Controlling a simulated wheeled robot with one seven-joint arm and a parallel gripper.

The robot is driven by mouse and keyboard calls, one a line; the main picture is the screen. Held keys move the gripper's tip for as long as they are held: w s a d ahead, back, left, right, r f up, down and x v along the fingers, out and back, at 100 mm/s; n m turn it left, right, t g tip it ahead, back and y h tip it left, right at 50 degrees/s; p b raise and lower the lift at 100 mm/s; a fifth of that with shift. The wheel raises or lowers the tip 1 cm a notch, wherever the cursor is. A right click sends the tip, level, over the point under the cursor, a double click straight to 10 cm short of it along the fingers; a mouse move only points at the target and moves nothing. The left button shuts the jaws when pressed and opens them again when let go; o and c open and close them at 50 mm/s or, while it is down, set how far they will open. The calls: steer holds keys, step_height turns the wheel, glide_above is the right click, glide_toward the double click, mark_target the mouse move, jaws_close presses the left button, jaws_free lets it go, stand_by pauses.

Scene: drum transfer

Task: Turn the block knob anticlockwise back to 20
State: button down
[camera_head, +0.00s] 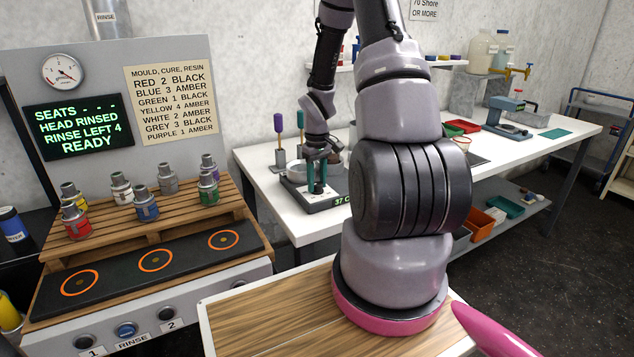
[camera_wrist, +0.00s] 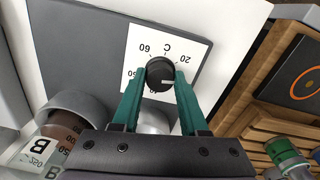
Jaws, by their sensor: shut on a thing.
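The block (camera_head: 310,199) is a dark unit on the white bench, its green readout showing 37 C. In the wrist view the black block knob (camera_wrist: 160,73) sits on a white dial plate (camera_wrist: 193,40) with 60, C and 20 legible, turned in this view. A short pale mark shows on the knob's lower right; I cannot tell exactly which number it points at. My gripper (camera_wrist: 162,79) has its teal fingers shut on the knob, one on each side. In the head view my gripper (camera_head: 317,172) reaches down over the block, and the knob is hidden.
A grey cup (camera_wrist: 78,112) and a label stand close to the left finger in the wrist view. Two tools, purple-topped (camera_head: 279,128) and green-topped, stand beside the block. Several coloured pots stand on the wooden rack (camera_head: 120,221).

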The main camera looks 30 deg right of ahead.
mark_target(317, 183)
steer(key=n, duration=0.6)
steer(key=shift+n, duration=0.4)
stand_by(0.4)
steer(key=shift+c, duration=2.2)
jaws_free()
step_height(317, 183, up, 11)
steer(key=shift+f, duration=0.1)
